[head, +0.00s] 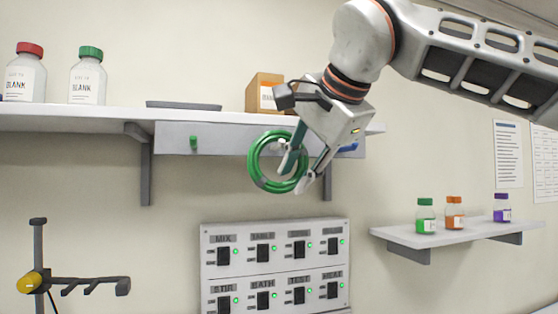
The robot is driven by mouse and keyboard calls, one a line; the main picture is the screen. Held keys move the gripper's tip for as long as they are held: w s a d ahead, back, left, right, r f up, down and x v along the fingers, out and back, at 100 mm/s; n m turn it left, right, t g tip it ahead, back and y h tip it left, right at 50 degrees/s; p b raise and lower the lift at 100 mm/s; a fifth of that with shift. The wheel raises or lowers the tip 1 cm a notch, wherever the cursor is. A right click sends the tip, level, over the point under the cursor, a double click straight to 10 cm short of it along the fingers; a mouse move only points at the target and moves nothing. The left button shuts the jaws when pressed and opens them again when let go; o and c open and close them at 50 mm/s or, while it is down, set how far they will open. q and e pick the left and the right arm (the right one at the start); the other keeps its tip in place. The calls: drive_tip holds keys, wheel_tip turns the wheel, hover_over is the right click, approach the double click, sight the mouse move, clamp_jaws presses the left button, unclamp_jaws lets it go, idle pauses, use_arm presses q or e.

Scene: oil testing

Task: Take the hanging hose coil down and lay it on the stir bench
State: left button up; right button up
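The green hose coil (255,177) hangs in front of the grey rail board under the upper shelf; the peg behind it cannot be made out. My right gripper (294,174) reaches down to it from the upper right. Its fingers are apart around the coil's right side, one tip inside the ring and the other at the lower right outer edge. I see no clear sign that they press on the hose. My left gripper is not in view. No stir bench surface is clearly visible.
The grey board (225,137) carries a green peg (194,142) and a blue peg (348,147). Bottles and a cardboard box (262,92) stand on the upper shelf. A switch panel (275,252) is below, a clamp stand (40,262) lower left, and a small vial shelf (450,236) right.

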drive_tip(key=shift+x, duration=0.85)
drive_tip(key=shift+s, duration=0.1)
clamp_jaws()
drive_tip(key=shift+r, duration=0.15)
drive_tip(key=shift+r, duration=0.25)
drive_tip(key=s+d+r, duration=0.1)
drive_tip(key=s+d, duration=0.2)
drive_tip(key=s, duration=0.5)
drive_tip(key=s+d+r, duration=0.1)
drive_tip(key=s+d, duration=0.3)
drive_tip(key=s, duration=0.4)
drive_tip(key=shift+d+r, duration=0.25)
